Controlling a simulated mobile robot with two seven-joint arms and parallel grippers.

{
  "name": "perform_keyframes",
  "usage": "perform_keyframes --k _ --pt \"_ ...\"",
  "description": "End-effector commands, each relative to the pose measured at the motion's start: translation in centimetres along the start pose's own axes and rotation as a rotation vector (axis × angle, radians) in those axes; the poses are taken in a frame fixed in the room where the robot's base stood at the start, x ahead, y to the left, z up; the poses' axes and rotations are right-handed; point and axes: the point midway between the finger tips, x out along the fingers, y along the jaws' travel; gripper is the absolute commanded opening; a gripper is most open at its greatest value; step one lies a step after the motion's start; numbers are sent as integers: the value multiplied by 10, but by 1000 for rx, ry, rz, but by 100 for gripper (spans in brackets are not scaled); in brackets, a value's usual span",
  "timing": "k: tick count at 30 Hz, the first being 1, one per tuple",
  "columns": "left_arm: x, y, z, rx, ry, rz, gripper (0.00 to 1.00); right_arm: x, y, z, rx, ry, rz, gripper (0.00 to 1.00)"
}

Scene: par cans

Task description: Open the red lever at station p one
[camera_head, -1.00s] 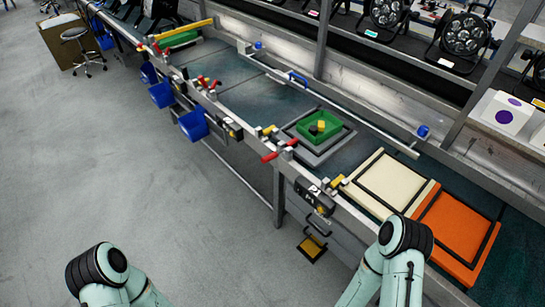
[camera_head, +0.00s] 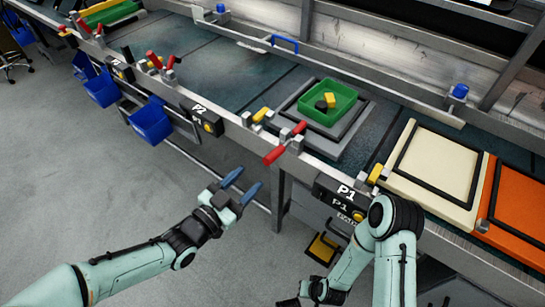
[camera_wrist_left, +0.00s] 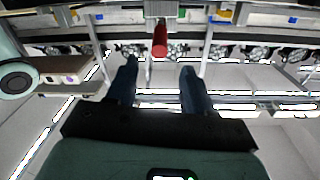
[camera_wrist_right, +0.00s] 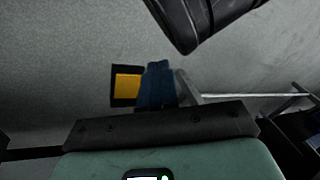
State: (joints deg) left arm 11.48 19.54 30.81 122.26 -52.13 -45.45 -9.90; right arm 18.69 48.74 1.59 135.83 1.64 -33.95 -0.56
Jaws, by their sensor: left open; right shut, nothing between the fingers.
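The red lever (camera_head: 275,155) is on the front rail of the bench, just left of the P1 label (camera_head: 345,191). Its red grip points out over the aisle, toward my left gripper. My left gripper (camera_head: 243,186) is open and empty, in front of the rail, below and left of the lever, apart from it. In the left wrist view the lever (camera_wrist_left: 159,40) appears beyond the fingertips, between them.
A green tray (camera_head: 345,115) with small yellow and black pieces sits behind the lever. A cream panel (camera_head: 405,185) and an orange panel (camera_head: 490,235) lie to the right. More red levers (camera_head: 155,60) and blue bins (camera_head: 150,122) are along the rail leftward.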

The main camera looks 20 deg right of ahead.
Motion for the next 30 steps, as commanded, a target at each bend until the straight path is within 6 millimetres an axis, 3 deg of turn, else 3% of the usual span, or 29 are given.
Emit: perform_keyframes --k 9,15,21,29,30 --pt "69 1 2 -6 1 1 52 18 20 26 20 -80 36 0" --pt "99 0 2 -6 -2 0 52 23 28 36 29 -111 50 0" --pt "111 0 2 -6 -4 -1 52 24 31 40 33 -125 56 0" --pt "112 0 2 -5 -5 -1 52 24 31 40 33 -126 57 0" --pt "112 0 2 -5 -5 -1 42 24 31 40 33 -126 57 0"
